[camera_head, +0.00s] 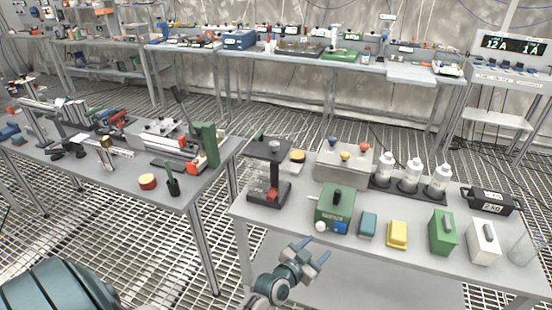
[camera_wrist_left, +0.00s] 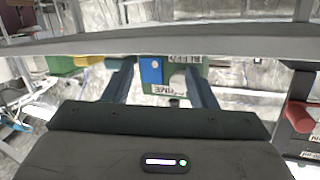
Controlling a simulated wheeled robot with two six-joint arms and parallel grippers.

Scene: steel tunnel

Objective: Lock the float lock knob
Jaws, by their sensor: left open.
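I cannot tell for sure which part is the float lock knob. A red part (camera_head: 272,195) sits low on a black stand (camera_head: 268,152) at the left end of the near table. My left gripper (camera_head: 316,251) is open and empty by the front table edge. My right gripper is out of view.
The near table (camera_head: 300,222) also carries a blue block (camera_head: 368,224), a yellow block (camera_head: 397,234), a second green block (camera_head: 443,232), a white block (camera_head: 482,241) and several white bottles. A cluttered side table (camera_head: 120,185) stands left across a gap. The floor is grating.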

